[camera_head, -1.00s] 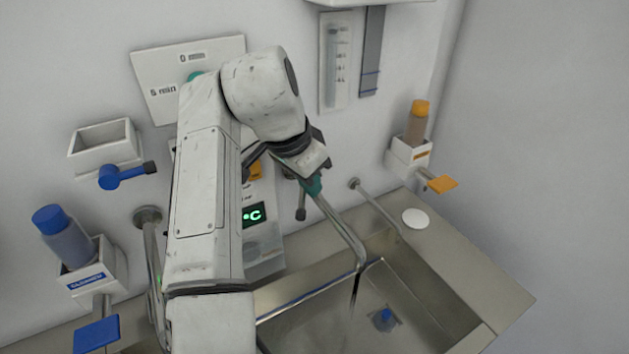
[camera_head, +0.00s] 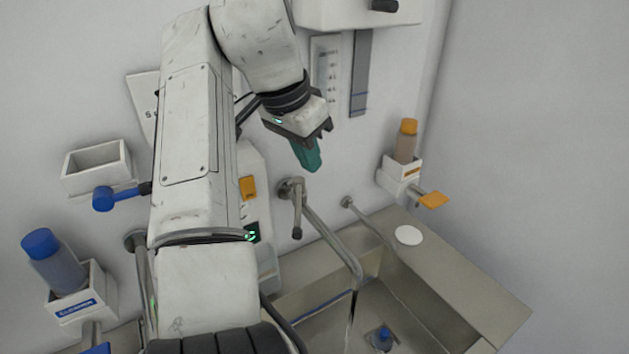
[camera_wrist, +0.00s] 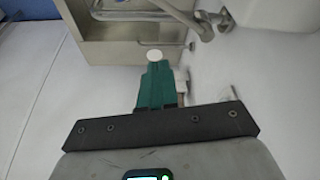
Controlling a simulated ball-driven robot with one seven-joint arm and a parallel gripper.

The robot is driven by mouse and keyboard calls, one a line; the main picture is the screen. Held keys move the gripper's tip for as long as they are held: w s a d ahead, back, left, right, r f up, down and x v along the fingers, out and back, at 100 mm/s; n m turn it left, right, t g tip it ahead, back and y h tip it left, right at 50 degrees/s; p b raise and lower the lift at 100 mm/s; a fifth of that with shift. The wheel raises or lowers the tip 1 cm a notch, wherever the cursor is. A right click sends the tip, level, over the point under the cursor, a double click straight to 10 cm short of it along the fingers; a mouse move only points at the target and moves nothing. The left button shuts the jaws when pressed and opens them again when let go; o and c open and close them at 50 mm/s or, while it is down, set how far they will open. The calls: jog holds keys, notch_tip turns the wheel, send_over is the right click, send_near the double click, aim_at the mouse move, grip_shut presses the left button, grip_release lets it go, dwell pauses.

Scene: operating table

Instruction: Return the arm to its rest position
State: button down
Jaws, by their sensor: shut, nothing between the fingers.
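My arm rises through the left middle of the head view and bends over at the top. My gripper (camera_head: 309,160) has green fingers pointing down, in front of the wall and above the tap. In the wrist view the green fingers (camera_wrist: 155,82) are together with nothing between them. The gripper touches nothing that I can see. My arm hides part of the wall panel behind it.
A steel sink (camera_head: 400,311) with a tap (camera_head: 330,237) lies below the gripper. A blue-capped bottle (camera_head: 56,262) stands in a holder at left, an orange-capped bottle (camera_head: 406,142) at right. A white wall box (camera_head: 352,12) hangs close to the arm's top. The right wall is bare.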

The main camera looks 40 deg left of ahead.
jog(key=shift+s+a+r, duration=0.1)
jog(key=shift+r, duration=0.4)
jog(key=w+d+f+g+h+b, duration=0.1)
jog(key=w+d+f, duration=0.2)
jog(key=d+f, duration=1.05)
jog(key=w+d+f, duration=0.4)
jog(key=d+f, duration=0.9)
jog(key=d, duration=0.1)
jog(key=s+d+f, duration=0.4)
jog(key=d+f, duration=0.1)
jog(key=d, duration=0.3)
jog(key=s+d+f, duration=0.4)
jog(key=d+f, duration=0.2)
jog(key=d, duration=0.3)
jog(key=s+d+f, duration=0.2)
jog(key=s+d, duration=0.1)
jog(key=s, duration=0.6)
jog(key=s+d+f+g+y+b, duration=0.1)
jog(key=s+d, duration=0.3)
jog(key=s, duration=0.5)
jog(key=s+d+f+n+g, duration=0.1)
jog(key=s+d+f, duration=0.2)
jog(key=s, duration=0.6)
jog(key=shift+s+d, duration=0.3)
jog(key=shift+d, duration=0.45)
